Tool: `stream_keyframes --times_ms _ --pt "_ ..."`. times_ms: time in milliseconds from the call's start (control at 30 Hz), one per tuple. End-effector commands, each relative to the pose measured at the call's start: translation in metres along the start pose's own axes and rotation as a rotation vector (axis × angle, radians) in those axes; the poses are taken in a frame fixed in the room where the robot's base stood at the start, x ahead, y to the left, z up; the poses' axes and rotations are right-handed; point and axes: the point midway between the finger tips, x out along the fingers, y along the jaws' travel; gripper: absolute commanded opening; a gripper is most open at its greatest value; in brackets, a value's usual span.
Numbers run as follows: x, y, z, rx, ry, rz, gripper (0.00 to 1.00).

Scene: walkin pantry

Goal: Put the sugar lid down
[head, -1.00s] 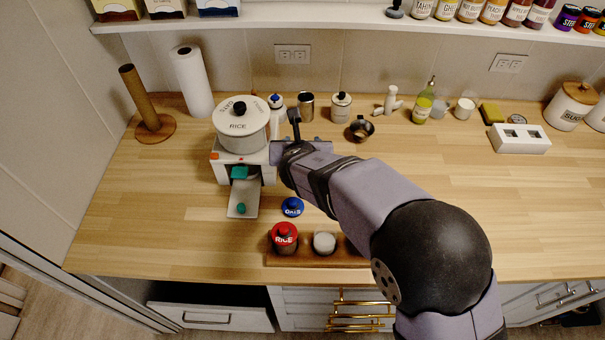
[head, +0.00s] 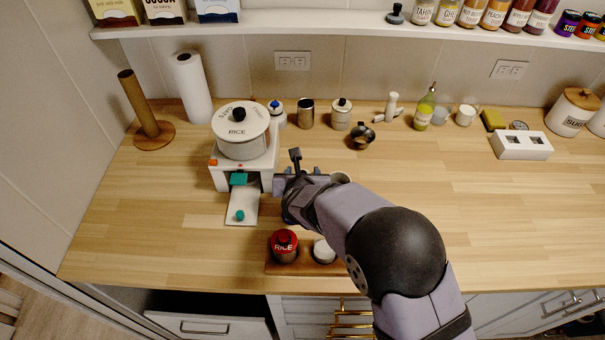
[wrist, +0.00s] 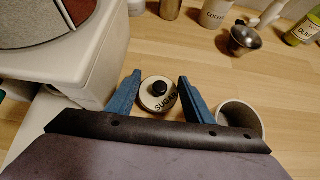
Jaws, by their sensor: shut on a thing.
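The sugar lid (wrist: 147,101), round and cream with a black knob and the word SUGAR, shows in the wrist view between the two blue fingers of my gripper (wrist: 159,80). My gripper is shut on it. In the head view my gripper (head: 284,204) is low over the counter (head: 480,220), just right of the white dispenser (head: 222,178). The lid is hidden there by my arm. I cannot tell whether the lid touches the counter.
A pale cup (wrist: 240,116) stands close right of my gripper. A red-lidded rice jar (head: 284,246) and a white-topped jar (head: 323,252) sit on a wooden tray in front. The right middle counter is clear.

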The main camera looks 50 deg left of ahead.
Motion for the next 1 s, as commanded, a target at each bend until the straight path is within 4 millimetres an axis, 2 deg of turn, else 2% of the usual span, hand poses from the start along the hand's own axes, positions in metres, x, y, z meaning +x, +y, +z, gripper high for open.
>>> stream_keyframes --times_ms 533,567,600,1000 --pt "0.0067 0.0003 -0.0081 0.001 -0.002 0.001 0.22" --pt "0.0061 0.0002 -0.0074 0.001 -0.002 0.001 0.52" --pt "0.0057 0.0002 -0.0070 0.001 -0.002 0.001 0.55" --pt "0.0040 0.0001 -0.0049 0.001 -0.001 0.000 0.55"
